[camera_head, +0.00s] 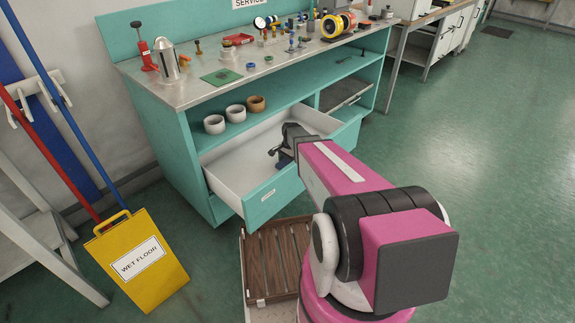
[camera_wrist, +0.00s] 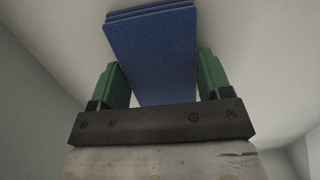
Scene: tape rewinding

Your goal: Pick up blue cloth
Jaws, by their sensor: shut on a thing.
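The blue cloth (camera_wrist: 152,50) is a folded, layered piece with a ribbed texture. In the wrist view it sits between the two green fingers of my gripper (camera_wrist: 158,78), which is shut on it. Pale drawer surfaces lie around it. In the head view my gripper (camera_head: 281,155) reaches into the open white drawer (camera_head: 232,170) of the teal workbench. Only a small dark blue patch shows at the gripper there, and my arm hides part of the drawer.
The workbench top (camera_head: 205,92) carries tools and small parts. A yellow wet floor sign (camera_head: 138,262) stands at the left. The green floor at the right is clear.

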